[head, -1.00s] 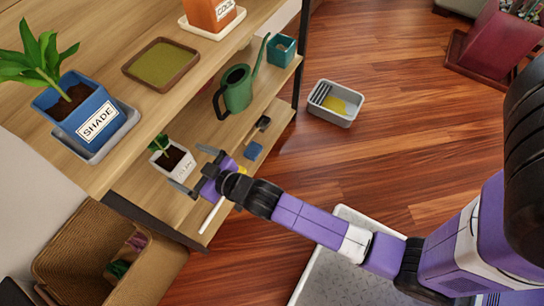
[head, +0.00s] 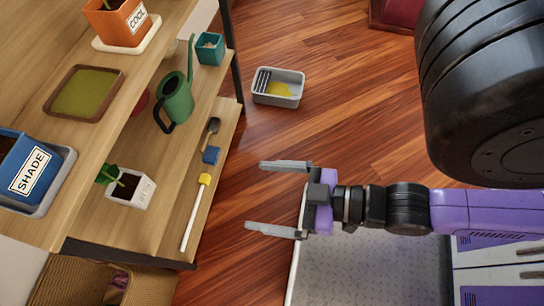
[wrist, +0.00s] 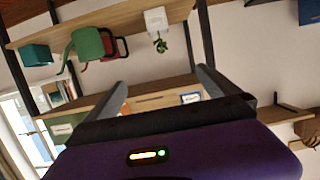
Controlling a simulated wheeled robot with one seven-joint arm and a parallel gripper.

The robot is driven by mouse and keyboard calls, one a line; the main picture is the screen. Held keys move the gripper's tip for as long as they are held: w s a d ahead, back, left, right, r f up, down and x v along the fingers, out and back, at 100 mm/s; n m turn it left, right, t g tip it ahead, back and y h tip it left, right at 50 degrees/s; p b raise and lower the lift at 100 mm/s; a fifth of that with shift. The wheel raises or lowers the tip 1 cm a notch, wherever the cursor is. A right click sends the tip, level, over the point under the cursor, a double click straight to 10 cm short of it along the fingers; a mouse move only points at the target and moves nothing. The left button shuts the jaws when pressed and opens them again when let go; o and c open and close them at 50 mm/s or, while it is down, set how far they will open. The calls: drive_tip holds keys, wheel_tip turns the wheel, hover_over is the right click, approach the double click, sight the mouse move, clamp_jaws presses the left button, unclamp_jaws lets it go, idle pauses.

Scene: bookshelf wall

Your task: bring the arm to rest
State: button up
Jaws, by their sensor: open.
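My gripper (head: 278,198) is open and empty in the head view, its two grey fingers pointing left toward the shelf. It is apart from the shelf, over the floor and the edge of a grey tray-like surface. My purple arm reaches in from the right. In the wrist view my gripper's fingers (wrist: 165,85) are spread with nothing between them. A white pot with a small plant (head: 130,188) stands on the lower shelf, left of the gripper.
The wooden shelf (head: 212,135) holds a green watering can (head: 175,101), a teal pot (head: 210,49), a blue SHADE pot (head: 22,165) and an orange COOL pot (head: 124,22). Open floor (head: 330,140) lies between.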

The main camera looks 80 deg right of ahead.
drive_tip(key=shift+s+r, duration=0.5)
drive_tip(key=shift+r, duration=0.3)
wheel_tip(320, 180, up, 18)
drive_tip(key=p, duration=1.7)
drive_tip(key=shift+f+p, duration=0.2)
drive_tip(key=shift+p, duration=0.2)
